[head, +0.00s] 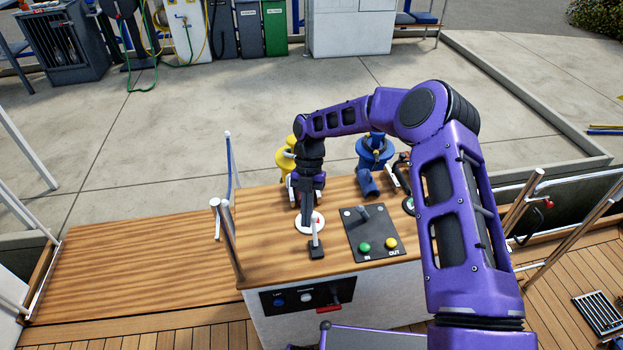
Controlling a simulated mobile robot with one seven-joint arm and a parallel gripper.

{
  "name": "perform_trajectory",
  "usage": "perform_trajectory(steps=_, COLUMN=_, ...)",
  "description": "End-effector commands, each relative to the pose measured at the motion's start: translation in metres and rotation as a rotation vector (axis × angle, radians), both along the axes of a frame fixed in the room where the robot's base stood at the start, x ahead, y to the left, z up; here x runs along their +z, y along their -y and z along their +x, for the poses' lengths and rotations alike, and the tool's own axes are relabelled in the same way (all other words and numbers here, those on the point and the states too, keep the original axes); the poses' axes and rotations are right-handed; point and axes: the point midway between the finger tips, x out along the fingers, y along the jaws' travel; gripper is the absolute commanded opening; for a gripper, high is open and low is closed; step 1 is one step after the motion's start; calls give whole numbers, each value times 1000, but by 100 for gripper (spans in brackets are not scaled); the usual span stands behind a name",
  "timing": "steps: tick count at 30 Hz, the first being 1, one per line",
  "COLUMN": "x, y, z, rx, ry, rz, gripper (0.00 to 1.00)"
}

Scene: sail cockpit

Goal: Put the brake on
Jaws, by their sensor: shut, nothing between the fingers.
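My gripper (306,219) points straight down at the top of the wooden console (262,258). Its fingers are shut and empty, with the tips at or just above a white round plate (301,228) that carries a small red mark. A slim pale lever (314,234) on a black base (316,252) stands right in front of the fingers, upright. I cannot tell whether the fingers touch it. No brake label is readable, so I cannot tell for certain which control is the brake. My gripper and arm partly hide the plate and the back of the console.
A black panel (354,245) right of my gripper holds a grey lever, a green IN button (365,247) and a yellow OUT button (391,243). A yellow winch (284,161) and a blue winch (375,153) stand behind. The front panel (265,301) has knobs and a red handle.

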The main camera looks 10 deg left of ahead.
Motion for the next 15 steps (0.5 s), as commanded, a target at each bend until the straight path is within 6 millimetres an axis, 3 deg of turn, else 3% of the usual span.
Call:
perform_trajectory(steps=3, x=15, y=-4, z=20, rx=-3, ry=3, rz=3, gripper=0)
perform_trajectory(steps=15, x=50, y=-12, z=65, rx=1, ry=-2, rz=3, gripper=0)
